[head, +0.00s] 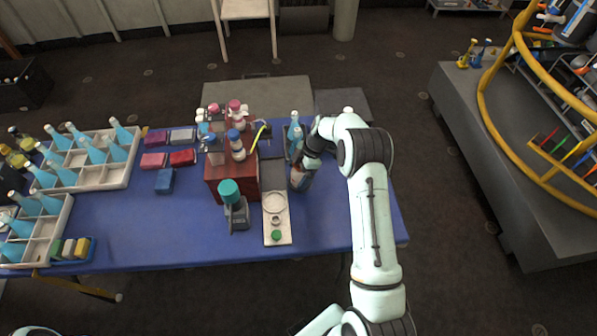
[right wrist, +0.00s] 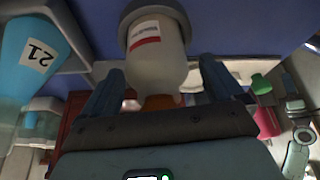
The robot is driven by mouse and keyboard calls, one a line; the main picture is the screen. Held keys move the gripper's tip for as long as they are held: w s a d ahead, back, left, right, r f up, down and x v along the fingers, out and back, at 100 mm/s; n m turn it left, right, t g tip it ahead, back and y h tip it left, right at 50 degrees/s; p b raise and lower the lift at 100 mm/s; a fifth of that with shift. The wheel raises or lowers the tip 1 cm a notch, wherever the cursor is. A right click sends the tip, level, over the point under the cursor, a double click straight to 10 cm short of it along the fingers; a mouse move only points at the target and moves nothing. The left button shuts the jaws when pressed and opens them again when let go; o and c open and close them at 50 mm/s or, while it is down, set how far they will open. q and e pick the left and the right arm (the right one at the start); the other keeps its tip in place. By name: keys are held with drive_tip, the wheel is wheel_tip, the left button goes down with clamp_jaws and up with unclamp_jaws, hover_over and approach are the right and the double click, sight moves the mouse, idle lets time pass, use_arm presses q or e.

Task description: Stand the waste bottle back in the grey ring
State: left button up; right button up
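The waste bottle (head: 298,179), pale with a white and red label, stands on the blue table right of the dark red box. In the right wrist view the bottle (right wrist: 158,55) has its orange cap towards my palm. A grey ring (right wrist: 133,10) curves around its far end; the bottle seems to sit within it. My right gripper (head: 306,163) reaches down over the bottle from above. In the right wrist view its two fingers (right wrist: 163,75) stand apart on either side of the bottle, with a small gap visible on the right. My left gripper is out of view.
A white board (head: 277,238) with a large ring and green button lies left of the bottle. The dark red box (head: 224,184) holds several bottles. Blue bottles (head: 293,127) stand behind. Crates of bottles (head: 119,176) fill the table's left.

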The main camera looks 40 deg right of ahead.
drive_tip(key=shift+w+r, duration=0.1)
drive_tip(key=shift+r, duration=0.2)
drive_tip(key=v, duration=1.1)
drive_tip(key=shift+d+r, duration=0.2)
drive_tip(key=shift+r, duration=0.15)
